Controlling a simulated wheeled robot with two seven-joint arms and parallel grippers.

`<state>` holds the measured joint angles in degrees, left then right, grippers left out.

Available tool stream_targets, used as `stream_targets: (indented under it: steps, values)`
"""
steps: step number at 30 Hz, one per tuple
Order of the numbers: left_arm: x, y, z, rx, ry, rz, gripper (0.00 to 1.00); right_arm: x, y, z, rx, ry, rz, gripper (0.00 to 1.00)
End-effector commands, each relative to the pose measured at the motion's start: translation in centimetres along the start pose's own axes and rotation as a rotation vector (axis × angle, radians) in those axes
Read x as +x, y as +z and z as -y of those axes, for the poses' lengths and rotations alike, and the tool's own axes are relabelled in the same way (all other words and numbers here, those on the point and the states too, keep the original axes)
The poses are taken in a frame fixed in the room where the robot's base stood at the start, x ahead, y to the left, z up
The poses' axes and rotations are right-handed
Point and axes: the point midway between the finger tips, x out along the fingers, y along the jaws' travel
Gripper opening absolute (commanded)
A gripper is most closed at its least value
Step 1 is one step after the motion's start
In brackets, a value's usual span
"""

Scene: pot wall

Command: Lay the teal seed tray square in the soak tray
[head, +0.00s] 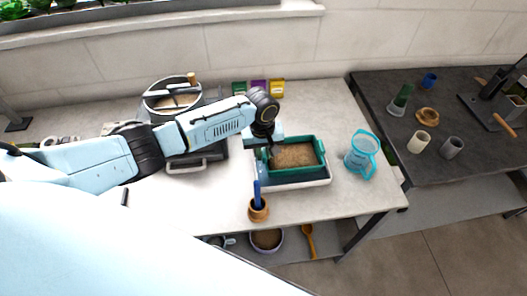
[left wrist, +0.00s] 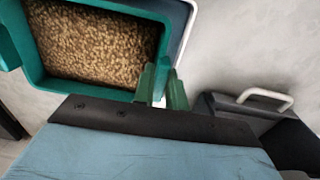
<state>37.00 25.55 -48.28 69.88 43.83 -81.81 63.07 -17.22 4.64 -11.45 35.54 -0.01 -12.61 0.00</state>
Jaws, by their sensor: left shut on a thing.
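The teal seed tray (head: 296,155), filled with brown soil-like grains, sits over the white-rimmed soak tray (head: 297,184) on the light table. It looks slightly turned or offset against the soak tray, and I cannot tell whether it rests on the bottom. My left gripper (head: 268,147) is at the tray's left side, shut on its wall. In the left wrist view the seed tray (left wrist: 95,42) fills the upper left, with the soak tray's white rim (left wrist: 184,38) beyond it. The fingers (left wrist: 160,88) are at the tray's near corner. My right gripper is not in view.
A blue-handled tool in a terracotta pot (head: 258,209) stands in front of the trays. A clear blue jug (head: 362,154) stands to the right.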

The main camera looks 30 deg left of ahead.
Motion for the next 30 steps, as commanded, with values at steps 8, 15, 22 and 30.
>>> stream_targets:
  steps: [8, 15, 22, 30]
  values:
    - [1.2, 0.0, 0.0, 0.000, 0.001, 0.000, 0.00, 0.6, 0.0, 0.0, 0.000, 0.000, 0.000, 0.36]
    - [2.1, 0.0, 0.0, 0.000, 0.003, 0.000, 0.00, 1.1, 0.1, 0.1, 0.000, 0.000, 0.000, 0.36]
    - [3.0, 0.0, 0.0, -0.001, 0.003, 0.000, 0.00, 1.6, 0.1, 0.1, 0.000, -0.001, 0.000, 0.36]
    - [4.1, 0.0, 0.1, 0.000, 0.002, 0.000, 0.00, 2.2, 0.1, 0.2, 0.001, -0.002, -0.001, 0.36]
